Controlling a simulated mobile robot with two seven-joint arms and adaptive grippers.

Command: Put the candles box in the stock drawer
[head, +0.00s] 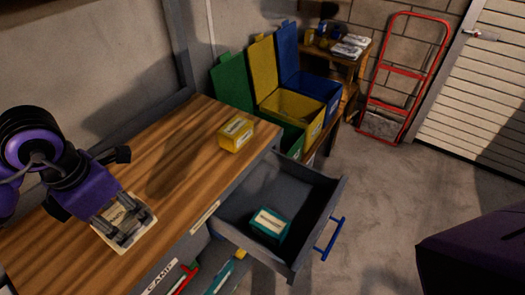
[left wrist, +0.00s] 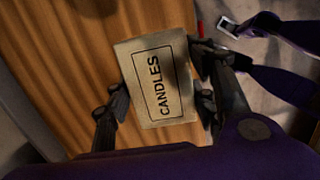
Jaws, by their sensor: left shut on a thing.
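The candles box (left wrist: 160,80) is pale beige with a black-framed label reading CANDLES. My left gripper (left wrist: 160,104) is shut on it, with fingers on both sides. In the head view the candles box (head: 136,240) is partly hidden under my left gripper (head: 124,226), at the near left of the wooden workbench (head: 185,160). I cannot tell whether the box touches the bench top. The pulled-out grey drawer (head: 245,195) is to the right of the gripper, at the bench front. It holds a teal box (head: 269,224) with a pale label. My right gripper is not in view.
A yellow box (head: 235,134) stands on the bench near its right end. Green, yellow (head: 290,105) and blue lidded bins stand beyond the bench. The open drawer's blue handle (head: 329,238) juts over the floor. A drawer below, labelled CAMP (head: 161,276), is partly visible.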

